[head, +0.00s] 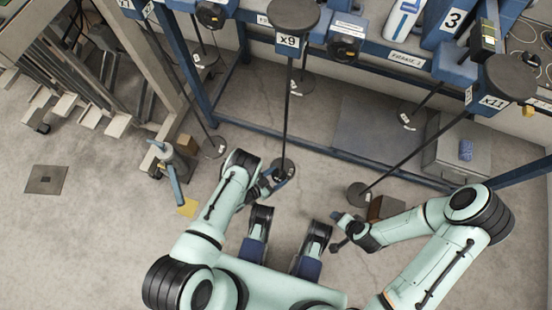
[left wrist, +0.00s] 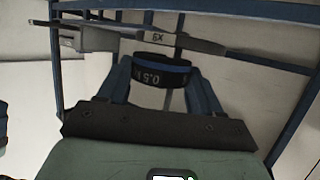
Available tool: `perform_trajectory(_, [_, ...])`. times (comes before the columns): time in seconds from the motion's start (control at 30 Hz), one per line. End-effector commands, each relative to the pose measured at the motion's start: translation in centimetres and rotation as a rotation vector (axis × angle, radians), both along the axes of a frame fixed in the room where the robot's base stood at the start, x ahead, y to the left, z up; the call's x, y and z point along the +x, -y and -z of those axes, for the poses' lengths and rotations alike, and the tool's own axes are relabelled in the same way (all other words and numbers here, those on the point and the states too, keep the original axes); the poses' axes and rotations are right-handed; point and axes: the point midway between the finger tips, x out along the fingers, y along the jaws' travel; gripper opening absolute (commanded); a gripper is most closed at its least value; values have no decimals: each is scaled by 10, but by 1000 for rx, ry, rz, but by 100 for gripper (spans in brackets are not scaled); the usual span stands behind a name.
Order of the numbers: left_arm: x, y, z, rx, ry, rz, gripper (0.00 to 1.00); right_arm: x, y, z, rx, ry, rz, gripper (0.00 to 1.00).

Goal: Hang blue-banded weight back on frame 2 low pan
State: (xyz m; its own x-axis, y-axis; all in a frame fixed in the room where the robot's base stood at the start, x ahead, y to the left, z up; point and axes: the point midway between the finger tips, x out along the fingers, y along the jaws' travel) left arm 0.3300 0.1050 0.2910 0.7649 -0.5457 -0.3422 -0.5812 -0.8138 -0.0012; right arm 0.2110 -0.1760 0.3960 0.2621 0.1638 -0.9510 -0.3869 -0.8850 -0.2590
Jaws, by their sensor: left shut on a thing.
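In the left wrist view the blue-banded weight (left wrist: 162,76) is a dark round piece with a blue rim band and partly readable pale print. My left gripper (left wrist: 158,84) is shut on it, one blue finger on each side. In the head view my left gripper (head: 272,184) is beside the low round pan (head: 284,165) at the foot of the x9 rod. The weight cannot be made out clearly there, and whether it touches the pan cannot be told. My right gripper (head: 342,230) is low, near the x11 rod's pan (head: 358,194); its jaws are too small to read.
The x9 plate (head: 290,42) and x11 plate (head: 493,102) hang on blue frames, with long rods slanting down. A brown box (head: 388,208) stands beside my right gripper. A grey case (head: 462,145) is at right. Open floor (head: 90,240) lies to the left.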

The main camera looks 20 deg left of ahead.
Motion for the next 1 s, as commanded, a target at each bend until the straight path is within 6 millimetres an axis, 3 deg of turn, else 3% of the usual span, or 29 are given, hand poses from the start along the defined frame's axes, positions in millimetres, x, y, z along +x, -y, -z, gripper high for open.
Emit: perform_trajectory(1.0, [22,2,-1,-2,5,0,25,0,0,9,0,-3,-1,78])
